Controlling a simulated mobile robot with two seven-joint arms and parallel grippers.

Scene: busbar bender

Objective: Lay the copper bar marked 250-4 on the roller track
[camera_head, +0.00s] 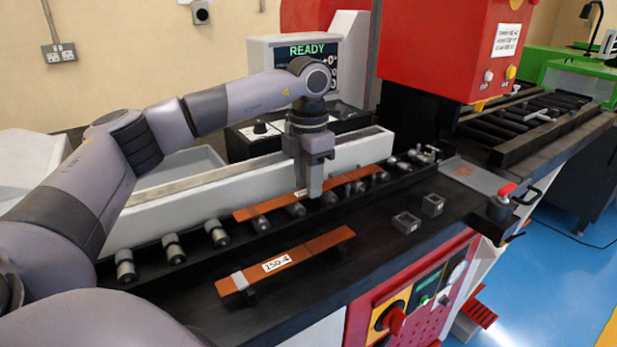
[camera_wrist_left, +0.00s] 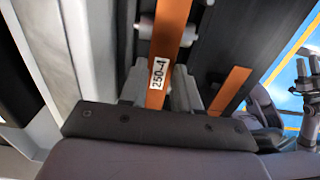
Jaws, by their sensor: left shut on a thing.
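The copper bar marked 250-4 (camera_head: 330,189) lies lengthwise over the rollers of the roller track (camera_head: 190,250). It looks level along them; whether it rests on them or is just above, I cannot tell. My left gripper (camera_head: 313,192) points down and is shut on this bar around its middle, by the white label. In the left wrist view the bar (camera_wrist_left: 171,30) runs between the two fingers, with its 250-4 label readable and a roller beside it.
A second copper bar (camera_head: 318,244), marked 150-4, sits on low supports in front of the track. Two small grey blocks (camera_head: 433,204) stand to its right. A long white wall (camera_head: 160,216) runs behind the track. The red machine (camera_head: 440,50) stands at the track's far end.

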